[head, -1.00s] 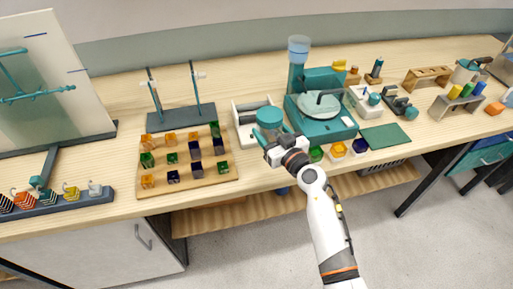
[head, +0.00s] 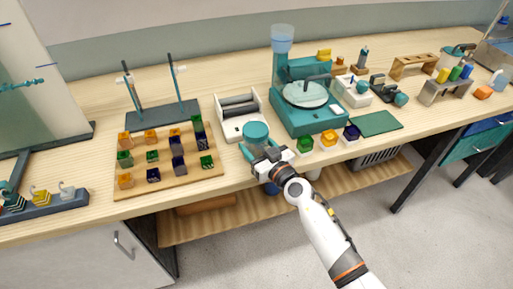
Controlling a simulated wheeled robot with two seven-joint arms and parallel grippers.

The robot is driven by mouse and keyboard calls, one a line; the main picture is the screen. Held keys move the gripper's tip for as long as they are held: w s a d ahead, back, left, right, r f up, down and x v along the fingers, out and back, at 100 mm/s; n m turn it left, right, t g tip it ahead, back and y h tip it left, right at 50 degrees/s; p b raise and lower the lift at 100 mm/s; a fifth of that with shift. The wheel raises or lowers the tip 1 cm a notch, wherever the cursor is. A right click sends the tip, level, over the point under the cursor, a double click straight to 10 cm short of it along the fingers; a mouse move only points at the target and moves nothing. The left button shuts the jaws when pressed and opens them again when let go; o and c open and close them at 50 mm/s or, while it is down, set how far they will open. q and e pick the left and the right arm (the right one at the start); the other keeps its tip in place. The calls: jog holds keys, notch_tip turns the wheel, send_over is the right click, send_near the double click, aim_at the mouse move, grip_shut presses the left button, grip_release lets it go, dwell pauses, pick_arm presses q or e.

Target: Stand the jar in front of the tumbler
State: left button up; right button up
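The jar (head: 256,132), with a teal lid, is close in front of the white tumbler (head: 238,105) with its dark rollers, near the front edge of the table. My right gripper (head: 259,150) is at the jar's near side and appears shut on it. The gripper and wrist hide the jar's lower part, so I cannot tell whether its base touches the table. My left gripper is not in view.
A teal machine (head: 296,118) with a round plate stands right of the tumbler. Green, orange and purple blocks (head: 328,140) sit in front of it. A wooden board (head: 190,172) of coloured cubes lies left of the jar.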

jog(key=o, duration=1.1)
jog(key=shift+c, duration=0.2)
jog(key=shift+o, duration=1.3)
pick_arm(q)
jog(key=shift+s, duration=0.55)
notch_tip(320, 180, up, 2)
jog(key=shift+p, duration=1)
pick_arm(e)
jog(key=v, duration=1.2)
jog(key=shift+s+f, duration=0.1)
